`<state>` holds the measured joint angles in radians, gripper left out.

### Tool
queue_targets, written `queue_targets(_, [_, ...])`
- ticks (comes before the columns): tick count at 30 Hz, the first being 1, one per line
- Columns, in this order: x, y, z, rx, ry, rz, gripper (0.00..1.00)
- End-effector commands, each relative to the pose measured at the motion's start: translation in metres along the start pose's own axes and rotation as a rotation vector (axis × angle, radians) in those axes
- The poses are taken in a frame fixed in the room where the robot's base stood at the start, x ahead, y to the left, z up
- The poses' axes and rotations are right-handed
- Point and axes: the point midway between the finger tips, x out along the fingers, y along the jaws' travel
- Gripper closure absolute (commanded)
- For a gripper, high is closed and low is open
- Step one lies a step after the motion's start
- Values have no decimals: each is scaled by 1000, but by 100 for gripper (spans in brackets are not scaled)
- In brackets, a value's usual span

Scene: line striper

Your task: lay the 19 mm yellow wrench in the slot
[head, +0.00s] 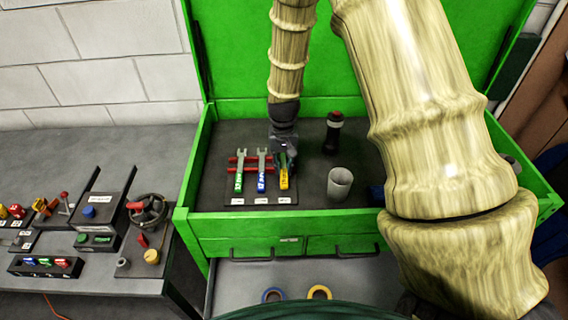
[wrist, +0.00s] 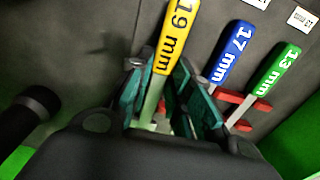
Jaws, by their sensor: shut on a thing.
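The yellow 19 mm wrench (wrist: 178,38) is between my gripper's teal fingers (wrist: 157,95) in the wrist view. My gripper (head: 284,160) is shut on it near the lower end of its yellow handle. In the head view the yellow wrench (head: 284,180) is at the right end of the wrench rack, in line with the right-hand label. The wrench's grey jaw end is mostly hidden by my gripper. The slot under it is hidden, so I cannot tell whether the wrench touches the rack (head: 250,170).
The blue 17 mm wrench (wrist: 234,52) and green 13 mm wrench (wrist: 275,72) lie beside it on red supports. A grey cup (head: 340,184) and a dark red-topped bottle (head: 333,132) stand to the right in the green chest (head: 193,165). A cluttered bench (head: 60,160) is at left.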

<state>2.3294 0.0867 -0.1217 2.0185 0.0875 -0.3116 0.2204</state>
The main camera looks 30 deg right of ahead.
Motion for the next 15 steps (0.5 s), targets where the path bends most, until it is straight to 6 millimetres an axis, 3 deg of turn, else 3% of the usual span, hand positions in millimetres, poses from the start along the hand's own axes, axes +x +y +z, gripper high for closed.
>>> queue_targets(12, [-5,0,-1,0,2,-1,100])
queue_targets(13, [-6,0,-1,0,2,-1,76])
queue_targets(15, [-6,0,-1,0,2,-1,63])
